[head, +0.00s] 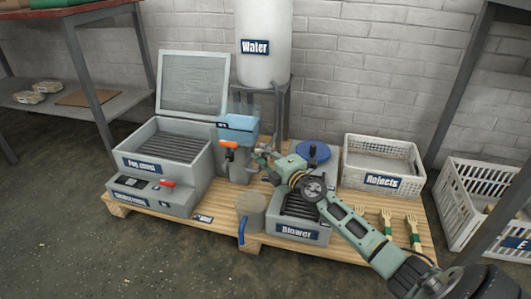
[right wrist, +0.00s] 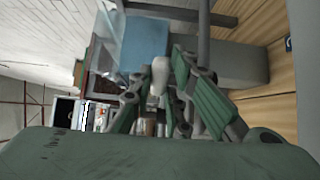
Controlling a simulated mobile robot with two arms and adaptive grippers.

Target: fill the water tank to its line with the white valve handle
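The big white tank (head: 265,62) labelled "Water" stands at the back centre. Below it is a small tank (head: 238,124) with pale blue water in its upper part; its blue block also shows in the right wrist view (right wrist: 145,45). I cannot make out the fill line. My right gripper (head: 262,158) is just right of the small tank. In the right wrist view, a white knob-like handle (right wrist: 160,75) lies between its fingers; whether they touch it is unclear. The handle is not distinct in the head view. My left gripper is not in view.
An orange-handled valve (head: 228,148) is on the small tank's front. A grey box (head: 166,150) with a raised mesh lid is left, the Blower unit (head: 298,233) and a grey cup (head: 251,212) in front. A Rejects crate (head: 383,164) and wooden forks (head: 386,219) are right.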

